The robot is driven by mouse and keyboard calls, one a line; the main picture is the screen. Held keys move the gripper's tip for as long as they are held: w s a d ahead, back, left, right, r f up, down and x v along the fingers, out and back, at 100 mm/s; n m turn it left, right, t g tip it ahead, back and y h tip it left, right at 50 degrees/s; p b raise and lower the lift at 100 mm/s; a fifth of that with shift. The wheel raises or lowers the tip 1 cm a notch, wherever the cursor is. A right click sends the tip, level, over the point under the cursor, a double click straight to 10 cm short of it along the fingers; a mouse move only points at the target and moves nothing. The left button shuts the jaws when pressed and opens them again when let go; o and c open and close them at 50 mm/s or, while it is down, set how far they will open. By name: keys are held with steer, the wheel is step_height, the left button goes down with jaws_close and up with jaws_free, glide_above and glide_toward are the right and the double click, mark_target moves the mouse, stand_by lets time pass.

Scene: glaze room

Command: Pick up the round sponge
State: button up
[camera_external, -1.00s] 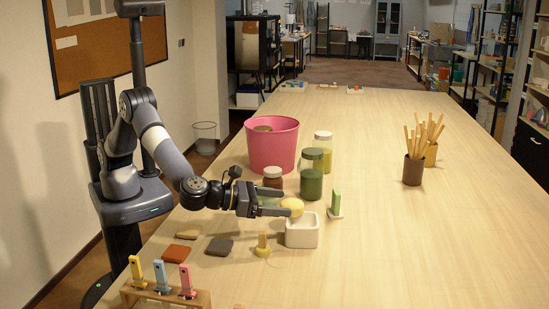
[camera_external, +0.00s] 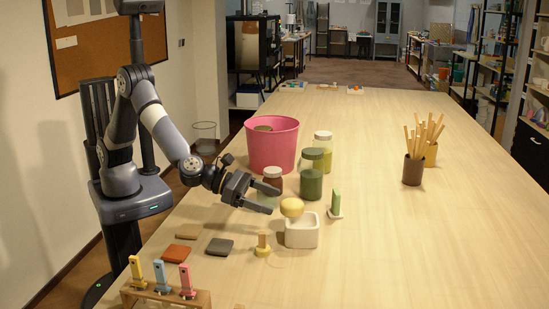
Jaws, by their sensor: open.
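The round sponge (camera_external: 292,207) is pale yellow and shows at the back left edge of the small white square container (camera_external: 301,235). Its lower part is hidden or meets the container's rim; I cannot tell whether it rests on the rim or inside. My gripper (camera_external: 270,198) is open and empty, left of the sponge and apart from it. Its two fingers point right and slightly down, in front of the brown jar.
A brown jar (camera_external: 272,178), a green jar (camera_external: 311,178) and a pink bucket (camera_external: 272,146) stand behind. A green-handled tool (camera_external: 336,203) stands right of the container. A wooden-handled piece (camera_external: 263,243) is in front. The table's right side is mostly clear.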

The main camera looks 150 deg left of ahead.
mark_target(286, 201)
steer(key=x, duration=0.1)
steer(key=p+x, duration=0.2)
steer(key=x, duration=0.1)
steer(key=shift+w+a+r, duration=0.1)
steer(key=shift+r, duration=0.2)
steer(key=shift+w+a+f, duration=0.25)
steer(key=shift+w+a, duration=0.2)
steer(key=shift+w, duration=0.05)
steer(key=c, duration=1.1)
steer(key=shift+r, duration=0.1)
